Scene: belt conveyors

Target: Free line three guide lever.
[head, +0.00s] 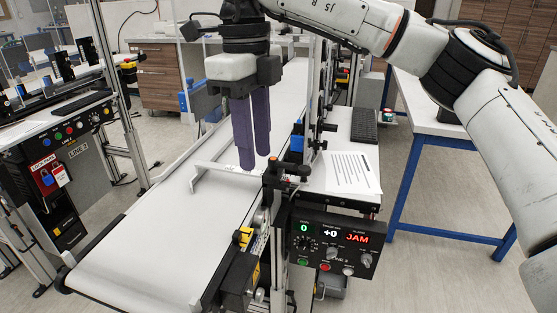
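A white guide arm (228,171) lies across the pale belt, with a short bent end at its left. Its right end meets a dark pivot with a black and orange handle (288,169) at the belt's right edge. My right gripper (254,164) hangs over the belt, fingers pointing down, just above or behind the guide arm's right half. Its two purple fingers overlap in this view, so their gap cannot be judged. No held thing shows. Contact with the arm or handle cannot be told. My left gripper is not in view.
A paper sheet (350,172) lies on the ledge right of the belt. Posts and a blue block (297,143) stand along that edge. Line two's panel (60,150) is left. The near belt (150,250) is clear.

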